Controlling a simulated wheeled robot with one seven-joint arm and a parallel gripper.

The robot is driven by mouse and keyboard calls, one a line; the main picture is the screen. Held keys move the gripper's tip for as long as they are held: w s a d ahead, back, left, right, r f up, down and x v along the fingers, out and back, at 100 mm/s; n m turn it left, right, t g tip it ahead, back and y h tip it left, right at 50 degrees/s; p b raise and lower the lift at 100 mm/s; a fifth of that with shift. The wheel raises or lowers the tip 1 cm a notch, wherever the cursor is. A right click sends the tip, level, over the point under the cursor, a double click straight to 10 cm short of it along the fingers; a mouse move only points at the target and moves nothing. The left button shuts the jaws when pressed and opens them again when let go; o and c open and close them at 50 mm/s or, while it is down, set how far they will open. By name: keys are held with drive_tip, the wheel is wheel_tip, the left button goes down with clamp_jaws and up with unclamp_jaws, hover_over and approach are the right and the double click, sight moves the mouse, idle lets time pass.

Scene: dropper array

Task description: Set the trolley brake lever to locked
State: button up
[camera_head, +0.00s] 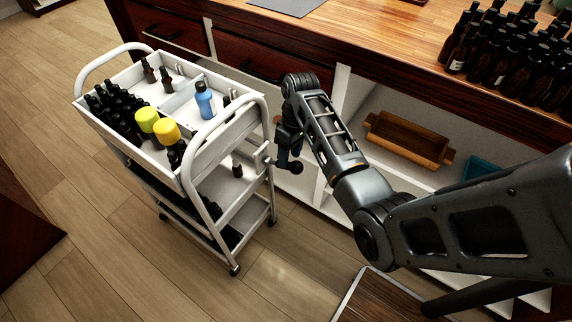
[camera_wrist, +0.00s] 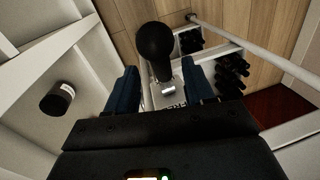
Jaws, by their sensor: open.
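The white trolley (camera_head: 222,178) stands left of my arm, beside the wooden counter. Its brake lever ends in a black ball knob (camera_wrist: 155,45), which also shows in the head view (camera_head: 297,167) at the trolley's right end. In the wrist view a pale plate with partly hidden lettering (camera_wrist: 172,103) lies behind the knob's stem; I cannot read the whole word. My gripper (camera_wrist: 159,68) is open, with its two blue fingers on either side of the knob and stem, and gaps show on both sides. In the head view my gripper (camera_head: 287,158) is small and dark beside the trolley.
The trolley's top tray holds several dark bottles (camera_head: 115,118), two yellow-capped ones (camera_head: 166,130) and a blue bottle (camera_head: 204,102). The counter (camera_head: 375,40) and its open shelf, holding a wooden tray (camera_head: 408,138), lie close behind my gripper. Floor is clear in front of the trolley.

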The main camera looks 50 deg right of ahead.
drive_tip(key=shift+a+f, duration=0.25)
drive_tip(key=shift+f, duration=1.05)
drive_tip(key=shift+a+f, duration=0.25)
drive_tip(key=shift+f, duration=1.05)
drive_tip(key=shift+c, duration=0.5)
clamp_jaws()
